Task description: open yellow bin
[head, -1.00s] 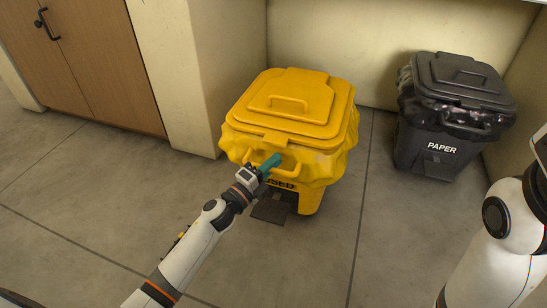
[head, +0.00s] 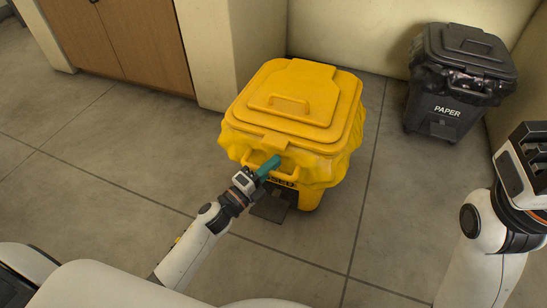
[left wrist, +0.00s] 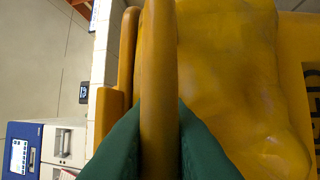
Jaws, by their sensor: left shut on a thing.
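The yellow bin (head: 330,105) stands on the floor at the middle of the head view. A yellow bag bulges out below the lid rim. My left gripper (head: 267,166) has teal fingers and is at the bin's front, below the lid edge. In the left wrist view its green fingers are shut on a yellow bar (left wrist: 159,75), which appears to be the bin's front handle. My right arm shows at the right edge, but its fingers do not show.
A dark paper bin (head: 440,112) stands at the upper right by the wall. A wooden cabinet (head: 150,45) is at the upper left, beside a pale wall corner. A dark foot pedal (head: 270,208) sits at the yellow bin's base. The floor around is clear.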

